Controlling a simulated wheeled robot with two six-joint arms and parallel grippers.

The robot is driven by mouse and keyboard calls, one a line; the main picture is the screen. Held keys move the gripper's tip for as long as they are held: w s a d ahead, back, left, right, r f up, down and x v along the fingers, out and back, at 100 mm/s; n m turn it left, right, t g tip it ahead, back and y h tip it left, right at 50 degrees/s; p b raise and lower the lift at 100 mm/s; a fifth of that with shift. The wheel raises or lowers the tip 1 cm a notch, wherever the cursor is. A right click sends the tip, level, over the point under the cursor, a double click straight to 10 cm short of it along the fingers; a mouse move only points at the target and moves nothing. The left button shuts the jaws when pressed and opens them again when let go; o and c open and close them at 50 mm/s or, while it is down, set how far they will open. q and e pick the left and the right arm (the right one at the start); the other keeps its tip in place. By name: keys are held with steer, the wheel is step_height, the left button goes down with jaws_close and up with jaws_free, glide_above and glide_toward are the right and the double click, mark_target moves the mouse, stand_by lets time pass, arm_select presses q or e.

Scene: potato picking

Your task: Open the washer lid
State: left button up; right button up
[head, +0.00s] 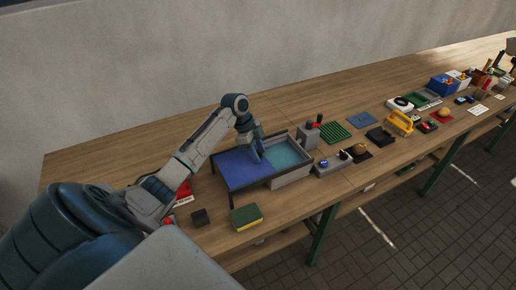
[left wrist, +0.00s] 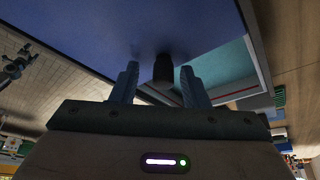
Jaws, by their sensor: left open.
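The washer (head: 290,178) is a grey open-topped box on the bench, with teal showing inside. Its flat blue lid (head: 238,172) lies to the left on dark rails, leaving the teal interior uncovered at the right. My left gripper (head: 257,155) is low over the lid's right edge. In the left wrist view its fingers (left wrist: 160,80) are apart, one on each side of a dark knob (left wrist: 163,68) by the lid's edge. I cannot tell whether either finger touches the knob. The blue lid shows there too (left wrist: 90,30). My right gripper is not in view.
A green and yellow sponge (head: 246,217) and a dark block (head: 200,217) lie in front of the lid. A grey unit with a red knob (head: 309,134) stands behind the washer's right end. A grey control box (head: 333,165) lies at its right. Several items line the bench further right.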

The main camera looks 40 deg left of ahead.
arm_select(q)
steer(key=shift+a+r, duration=0.1)
steer(key=shift+r, duration=0.1)
steer(key=b+v, duration=0.2)
steer(key=v, duration=0.2)
steer(key=shift+a+r, duration=0.1)
steer(key=shift+a, duration=0.05)
steer(key=w+b+v, duration=0.1)
steer(key=v, duration=0.5)
steer(key=shift+s+b, duration=0.35)
steer(key=shift+s, duration=0.2)
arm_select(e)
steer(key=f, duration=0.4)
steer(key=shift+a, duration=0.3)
arm_select(q)
steer(key=shift+r, duration=0.15)
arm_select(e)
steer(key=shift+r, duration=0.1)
